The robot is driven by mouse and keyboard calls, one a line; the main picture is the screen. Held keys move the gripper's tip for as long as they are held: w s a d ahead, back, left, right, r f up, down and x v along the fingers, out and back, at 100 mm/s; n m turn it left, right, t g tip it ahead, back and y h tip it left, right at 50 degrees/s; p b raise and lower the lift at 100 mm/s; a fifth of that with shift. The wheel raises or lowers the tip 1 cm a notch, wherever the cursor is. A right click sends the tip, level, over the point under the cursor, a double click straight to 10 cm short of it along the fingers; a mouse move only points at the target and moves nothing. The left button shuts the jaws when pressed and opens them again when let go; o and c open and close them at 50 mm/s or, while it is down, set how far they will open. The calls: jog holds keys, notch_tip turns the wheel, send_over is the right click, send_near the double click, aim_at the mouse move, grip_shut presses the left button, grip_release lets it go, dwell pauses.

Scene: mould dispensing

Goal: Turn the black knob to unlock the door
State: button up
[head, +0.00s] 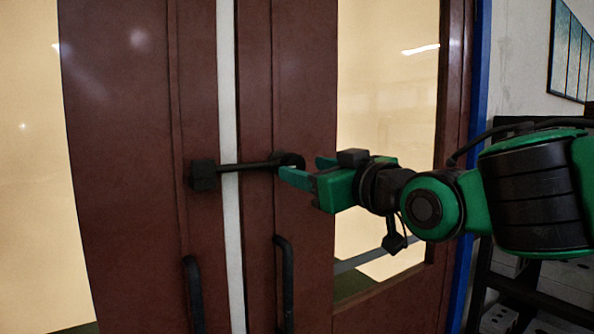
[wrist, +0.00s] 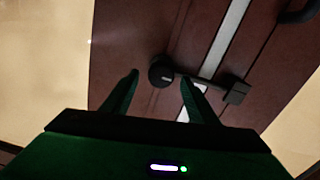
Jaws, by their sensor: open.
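The black knob (wrist: 161,73) is round and sits at one end of a black bar (head: 246,166) that crosses the pale strip between two brown door leaves. In the head view the knob (head: 290,161) is partly hidden by my gripper's fingertips. A black block (head: 203,175) sits at the bar's left end. My green gripper (head: 292,170) comes from the right and is open. In the wrist view its two fingers (wrist: 160,80) lie on either side of the knob in the picture. I cannot tell whether they touch it.
Two black vertical handles, left (head: 194,295) and right (head: 284,285), stick out below the bar. The door leaves have large lit glass panes (head: 388,90). A blue frame edge (head: 478,90) and a dark rack (head: 500,290) stand at the right.

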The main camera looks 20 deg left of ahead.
aim_at(298, 167)
jog(key=shift+x, duration=2.3)
jog(key=shift+c, duration=0.5)
